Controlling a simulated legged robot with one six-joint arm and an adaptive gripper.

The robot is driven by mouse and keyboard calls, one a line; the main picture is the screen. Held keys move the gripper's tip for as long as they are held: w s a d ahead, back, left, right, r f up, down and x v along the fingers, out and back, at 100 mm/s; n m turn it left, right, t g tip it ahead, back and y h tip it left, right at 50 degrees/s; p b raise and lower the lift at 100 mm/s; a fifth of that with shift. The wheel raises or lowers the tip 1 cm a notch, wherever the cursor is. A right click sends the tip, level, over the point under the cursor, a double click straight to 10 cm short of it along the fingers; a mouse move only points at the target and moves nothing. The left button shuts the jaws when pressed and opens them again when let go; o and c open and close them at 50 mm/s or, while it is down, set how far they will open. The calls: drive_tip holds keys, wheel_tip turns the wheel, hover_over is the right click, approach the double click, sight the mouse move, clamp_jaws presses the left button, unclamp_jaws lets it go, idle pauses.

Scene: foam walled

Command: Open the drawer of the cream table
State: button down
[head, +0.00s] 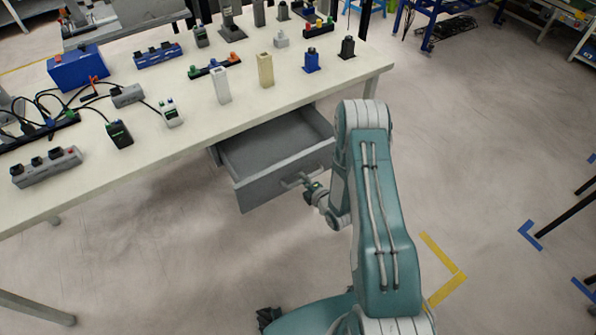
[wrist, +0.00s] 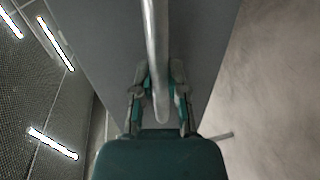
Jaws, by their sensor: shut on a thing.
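The cream table (head: 190,130) fills the left and middle of the head view. Its grey drawer (head: 265,150) stands pulled out from under the tabletop, and its inside shows empty where visible. The drawer's bar handle (head: 291,184) is on its front panel. My gripper (head: 308,184) is at the handle's right end, shut on it. In the wrist view, the grey drawer front (wrist: 105,45) lies behind the handle bar (wrist: 154,50), and the bar runs down between the two fingers of my gripper (wrist: 160,88). The fingertips are partly hidden by the bar.
Several small devices, blocks and cables stand on the tabletop, with a blue box (head: 77,68) at the left. The floor (head: 470,170) to the right of the table is mostly clear. A blue-framed rack (head: 450,20) stands at the back.

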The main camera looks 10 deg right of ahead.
drive_tip(key=f+v, duration=0.1)
drive_tip(key=v, duration=0.5)
drive_tip(key=shift+s+f, duration=0.4)
drive_tip(key=shift+d, duration=0.15)
drive_tip(key=c, duration=0.6)
unclamp_jaws()
drive_tip(key=shift+c, duration=0.2)
drive_tip(key=shift+w+r, duration=0.1)
drive_tip(key=v, duration=1.2)
